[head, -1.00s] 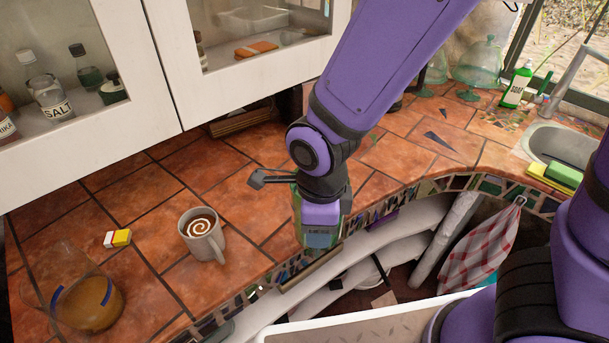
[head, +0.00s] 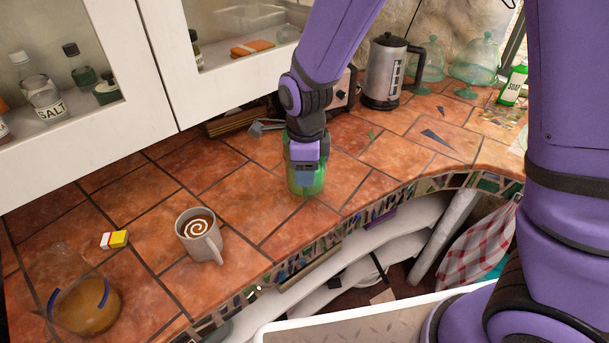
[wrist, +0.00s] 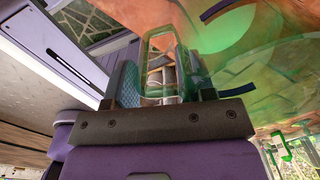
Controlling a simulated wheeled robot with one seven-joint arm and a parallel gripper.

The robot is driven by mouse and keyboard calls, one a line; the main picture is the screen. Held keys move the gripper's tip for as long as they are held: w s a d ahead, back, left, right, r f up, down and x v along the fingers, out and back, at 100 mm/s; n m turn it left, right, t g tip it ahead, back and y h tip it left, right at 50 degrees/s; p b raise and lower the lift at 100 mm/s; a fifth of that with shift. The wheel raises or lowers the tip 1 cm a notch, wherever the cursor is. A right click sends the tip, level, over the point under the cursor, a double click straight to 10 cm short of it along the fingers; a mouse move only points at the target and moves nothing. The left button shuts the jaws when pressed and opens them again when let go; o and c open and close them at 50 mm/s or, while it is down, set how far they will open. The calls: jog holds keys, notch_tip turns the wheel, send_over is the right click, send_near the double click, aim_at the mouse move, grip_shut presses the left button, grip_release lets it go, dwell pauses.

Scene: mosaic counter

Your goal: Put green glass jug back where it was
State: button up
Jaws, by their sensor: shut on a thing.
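The green glass jug (head: 308,184) is upright over the middle of the tiled counter, below my gripper (head: 305,162). I cannot tell whether its base touches the tiles. My gripper comes down from above and hides the jug's upper part. In the wrist view, the two fingers of my gripper (wrist: 158,78) are closed around the jug's glass handle. The see-through green body of the jug (wrist: 215,62) shows to the right of the fingers.
A grey mug (head: 198,240) with a swirled drink stands front left, near a yellow and white block (head: 114,239) and a glass pitcher (head: 88,305). A steel kettle (head: 384,75) and glass domes (head: 474,65) stand behind right. Bare tiles surround the jug.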

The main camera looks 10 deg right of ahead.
jog(key=shift+w, duration=0.4)
jog(key=shift+w+f, duration=0.2)
jog(key=shift+f, duration=1.7)
jog(key=o, duration=1.4)
